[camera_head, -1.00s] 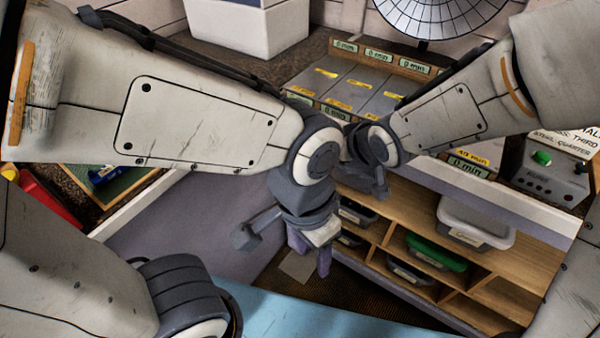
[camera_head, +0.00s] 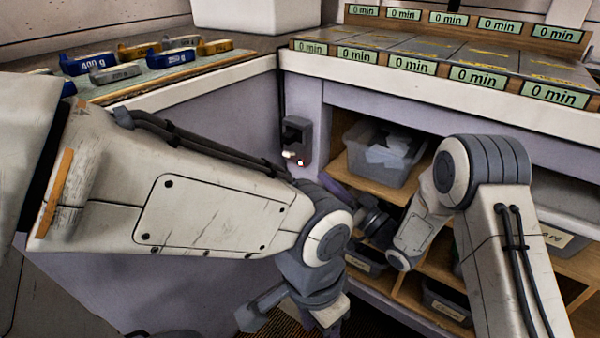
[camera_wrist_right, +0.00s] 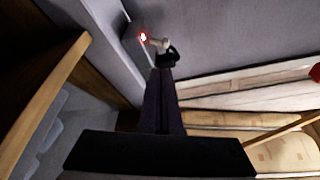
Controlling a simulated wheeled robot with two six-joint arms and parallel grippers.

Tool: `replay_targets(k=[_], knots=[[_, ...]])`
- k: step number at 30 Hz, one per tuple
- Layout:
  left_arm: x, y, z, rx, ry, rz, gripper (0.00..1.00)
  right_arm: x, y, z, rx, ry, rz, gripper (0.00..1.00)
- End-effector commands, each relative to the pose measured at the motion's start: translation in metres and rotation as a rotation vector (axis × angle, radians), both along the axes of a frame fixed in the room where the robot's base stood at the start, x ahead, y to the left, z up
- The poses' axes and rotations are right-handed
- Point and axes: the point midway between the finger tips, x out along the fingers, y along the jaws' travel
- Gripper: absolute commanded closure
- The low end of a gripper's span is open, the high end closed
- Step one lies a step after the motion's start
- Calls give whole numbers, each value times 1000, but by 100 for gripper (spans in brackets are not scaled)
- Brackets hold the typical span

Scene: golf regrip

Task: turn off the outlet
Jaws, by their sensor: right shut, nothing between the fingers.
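The outlet (camera_head: 297,141) is a dark box on the side of the grey-lilac cabinet, left of the shelves. It has a pale switch or knob and a lit red light low on its front. In the right wrist view the red light (camera_wrist_right: 143,37) glows, with a pale knob and a black part beside it. My right gripper (camera_wrist_right: 161,72) is shut and empty, its tips close below the black part; I cannot tell if they touch. In the head view it (camera_head: 338,188) sits below and right of the outlet. My left gripper (camera_head: 330,327) is low, partly cut off.
A wooden shelf unit (camera_head: 355,188) holds several bins, including a clear bin (camera_head: 383,155) right of the outlet. The worktop edge (camera_head: 440,103) overhangs it. Small weights lie on a green mat (camera_head: 160,78) at left. My left forearm crosses below the outlet.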

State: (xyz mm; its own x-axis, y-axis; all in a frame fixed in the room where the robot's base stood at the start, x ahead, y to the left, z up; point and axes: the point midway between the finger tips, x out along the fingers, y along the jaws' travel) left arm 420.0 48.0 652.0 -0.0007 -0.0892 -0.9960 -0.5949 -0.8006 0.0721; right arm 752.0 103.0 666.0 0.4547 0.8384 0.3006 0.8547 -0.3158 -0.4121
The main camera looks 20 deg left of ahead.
Motion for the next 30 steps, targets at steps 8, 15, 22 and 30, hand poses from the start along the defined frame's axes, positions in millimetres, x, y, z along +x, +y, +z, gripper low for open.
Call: replay_targets(k=[8, 15, 22, 30], knots=[[0, 0, 0, -1, -1, 0, 50, -1, -1, 0, 9, -2, 3, 100], [0, 0, -4, -1, -1, 0, 50, 5, 11, 3, 7, -6, 5, 100], [0, 0, -15, 0, 0, 0, 50, 23, 46, 16, 8, -7, 6, 100], [0, 0, -23, 0, 0, 0, 50, 41, 77, 28, 7, -5, 4, 100]])
